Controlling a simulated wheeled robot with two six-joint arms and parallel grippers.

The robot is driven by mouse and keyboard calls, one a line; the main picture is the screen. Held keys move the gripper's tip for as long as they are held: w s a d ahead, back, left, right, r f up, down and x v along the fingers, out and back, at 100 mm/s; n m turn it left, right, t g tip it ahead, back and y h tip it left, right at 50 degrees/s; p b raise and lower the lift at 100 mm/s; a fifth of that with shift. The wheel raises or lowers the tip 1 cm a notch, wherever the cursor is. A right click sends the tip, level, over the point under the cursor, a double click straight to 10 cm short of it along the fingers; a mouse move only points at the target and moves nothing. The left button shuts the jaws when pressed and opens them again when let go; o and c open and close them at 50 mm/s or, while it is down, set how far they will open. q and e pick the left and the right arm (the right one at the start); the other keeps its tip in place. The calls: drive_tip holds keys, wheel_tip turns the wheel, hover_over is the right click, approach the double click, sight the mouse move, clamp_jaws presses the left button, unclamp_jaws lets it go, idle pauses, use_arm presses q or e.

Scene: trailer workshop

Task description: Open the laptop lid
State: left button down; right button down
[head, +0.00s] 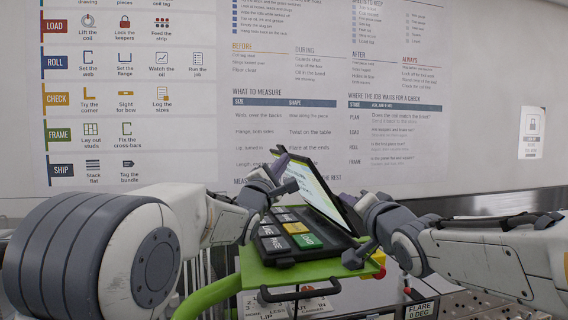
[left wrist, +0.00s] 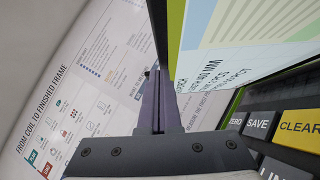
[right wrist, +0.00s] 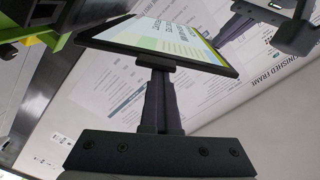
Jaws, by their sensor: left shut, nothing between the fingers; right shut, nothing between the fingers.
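The laptop stands on a green-edged stand with its lid (head: 318,190) raised and leaning back, its bright screen showing. Its dark base (head: 283,272) carries large grey, yellow and green keys. My left gripper (head: 281,165) is shut and empty, near the lid's upper left part. In the left wrist view its closed fingers (left wrist: 155,85) are close beside the lid's edge; contact is unclear. My right gripper (head: 347,200) is shut and empty at the lid's right side, partly hidden. In the right wrist view its fingertips (right wrist: 157,68) appear at the lid's edge (right wrist: 205,64).
The green stand (head: 215,292) has a curved rail at the left. A red and yellow button (head: 379,262) sits to the right below the laptop. A wall with printed posters (head: 300,90) is behind. Perforated metal (head: 460,300) lies at the lower right.

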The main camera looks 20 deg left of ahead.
use_arm(q)
drive_tip(key=shift+d+r, duration=0.1)
drive_tip(key=shift+d, duration=0.2)
use_arm(e)
drive_tip(key=shift+a+f, duration=0.2)
drive_tip(key=shift+f, duration=0.1)
